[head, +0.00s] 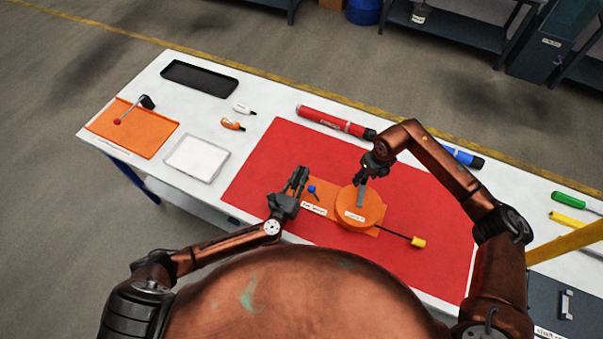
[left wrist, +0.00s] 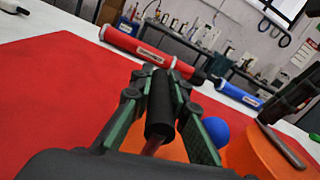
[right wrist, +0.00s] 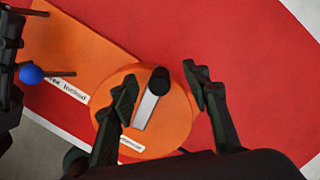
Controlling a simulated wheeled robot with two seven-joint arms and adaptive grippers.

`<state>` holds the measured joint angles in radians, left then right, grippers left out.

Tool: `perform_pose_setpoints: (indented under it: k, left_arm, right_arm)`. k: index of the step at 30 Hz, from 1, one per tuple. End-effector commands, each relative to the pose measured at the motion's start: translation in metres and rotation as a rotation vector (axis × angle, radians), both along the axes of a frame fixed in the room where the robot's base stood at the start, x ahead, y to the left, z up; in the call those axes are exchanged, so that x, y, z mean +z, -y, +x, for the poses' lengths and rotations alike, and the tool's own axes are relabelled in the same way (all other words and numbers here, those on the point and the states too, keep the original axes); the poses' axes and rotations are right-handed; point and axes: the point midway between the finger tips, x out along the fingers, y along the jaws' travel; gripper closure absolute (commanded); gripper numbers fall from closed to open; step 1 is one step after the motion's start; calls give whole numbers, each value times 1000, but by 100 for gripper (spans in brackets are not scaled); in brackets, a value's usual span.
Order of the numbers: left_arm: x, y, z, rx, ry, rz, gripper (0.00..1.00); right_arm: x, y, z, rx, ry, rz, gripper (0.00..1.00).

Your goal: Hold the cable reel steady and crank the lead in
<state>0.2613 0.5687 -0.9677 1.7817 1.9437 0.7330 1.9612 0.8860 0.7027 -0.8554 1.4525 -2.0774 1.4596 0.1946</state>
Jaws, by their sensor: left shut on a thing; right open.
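The orange cable reel (head: 352,213) sits on an orange base plate (head: 318,196) on the red mat. Its grey crank arm (right wrist: 146,111) ends in a black knob (right wrist: 160,80). The black lead runs out right to a yellow plug (head: 418,242) on the mat. My left gripper (head: 299,178) is shut on an upright black handle (left wrist: 160,105) at the plate's left end; a blue ball knob (head: 312,189) stands beside it. My right gripper (head: 365,176) is open above the reel. In the right wrist view its fingers (right wrist: 163,90) are on either side of the black knob, apart from it.
A red tube (head: 335,121) and a blue tube (head: 463,156) lie behind the mat. A black tray (head: 200,77), a white tray (head: 195,158) and an orange board (head: 130,128) are at left. Screwdrivers (head: 570,200) lie at the right. The mat's front left is clear.

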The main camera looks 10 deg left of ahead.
Motion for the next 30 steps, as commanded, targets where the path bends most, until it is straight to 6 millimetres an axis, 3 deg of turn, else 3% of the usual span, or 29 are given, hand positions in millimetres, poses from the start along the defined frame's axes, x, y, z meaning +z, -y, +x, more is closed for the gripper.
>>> perform_pose_setpoints:
  k: [6,16,30]
  left_arm:
    - [0,0,0,1,0,0,100]
    - [0,0,0,1,0,0,100]
    - [0,-1,0,1,0,0,100]
  right_arm:
    - [-14,-1,1,1,-1,-1,56]
    - [-16,-1,2,1,-1,-1,56]
    - [-16,0,2,0,0,-2,89]
